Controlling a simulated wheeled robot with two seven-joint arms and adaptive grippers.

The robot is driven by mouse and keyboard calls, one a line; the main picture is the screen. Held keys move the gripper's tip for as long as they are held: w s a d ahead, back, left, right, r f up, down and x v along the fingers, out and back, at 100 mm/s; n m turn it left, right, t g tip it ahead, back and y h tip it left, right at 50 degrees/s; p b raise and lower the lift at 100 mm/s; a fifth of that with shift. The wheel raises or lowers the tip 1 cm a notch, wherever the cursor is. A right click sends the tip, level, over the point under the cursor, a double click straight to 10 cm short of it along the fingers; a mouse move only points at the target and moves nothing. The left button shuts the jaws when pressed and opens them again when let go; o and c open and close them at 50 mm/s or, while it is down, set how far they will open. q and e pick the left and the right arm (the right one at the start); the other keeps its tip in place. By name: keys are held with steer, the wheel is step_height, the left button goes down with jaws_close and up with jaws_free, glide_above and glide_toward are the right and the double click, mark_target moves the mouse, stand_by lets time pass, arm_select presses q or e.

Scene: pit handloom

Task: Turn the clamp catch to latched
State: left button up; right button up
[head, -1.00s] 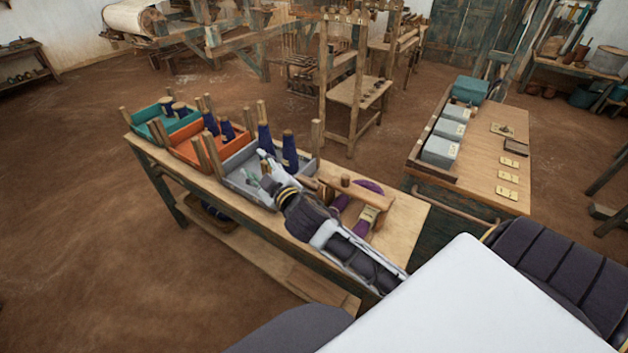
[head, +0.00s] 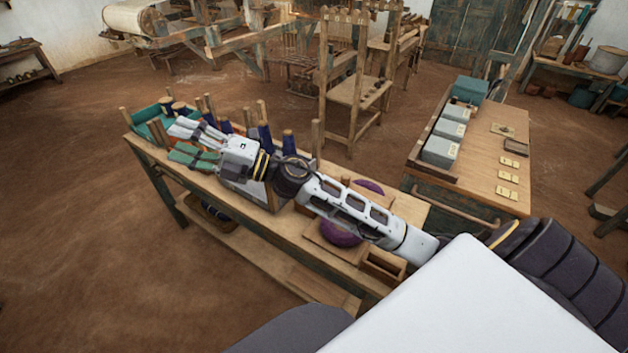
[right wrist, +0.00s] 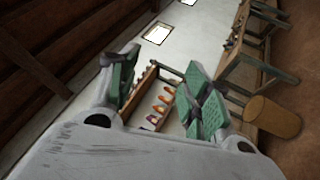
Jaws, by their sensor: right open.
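I cannot make out the clamp catch in either view. A wooden fixture with a board (head: 322,243) and rounded purple pieces (head: 342,235) lies on the bench (head: 405,212), partly hidden behind my right arm. Whether the catch is on it, I cannot tell. My right gripper (head: 176,142) is open and empty above the left half of the bench, over the coloured trays and well left of the fixture. Its green-padded fingers stand apart in the right wrist view (right wrist: 160,88). My left gripper is out of view.
A teal tray (head: 143,118) stands at the bench's left end; the orange and grey trays are largely covered by my arm. A small wooden box (head: 382,266) sits at the front edge. A side table (head: 480,165) stands right.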

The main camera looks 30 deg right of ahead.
steer(key=s+a+f+n+g+y, duration=0.1)
steer(key=s+a+f+n+g, duration=0.15)
steer(key=n+g, duration=0.45)
steer(key=d+f+n+g+h, duration=0.5)
steer(key=d+f+n+h, duration=0.1)
steer(key=f+h, duration=0.25)
steer(key=d+m+g+h, duration=0.1)
steer(key=d+h, duration=0.9)
steer(key=d, duration=1.6)
steer(key=shift+w+g, duration=0.3)
steer(key=shift+w, duration=0.05)
steer(key=shift+f+h, duration=0.25)
steer(key=shift+a+f+p, duration=0.1)
steer(key=shift+f+p, duration=0.25)
steer(key=shift+f, duration=6.4)
steer(key=shift+c, duration=0.2)
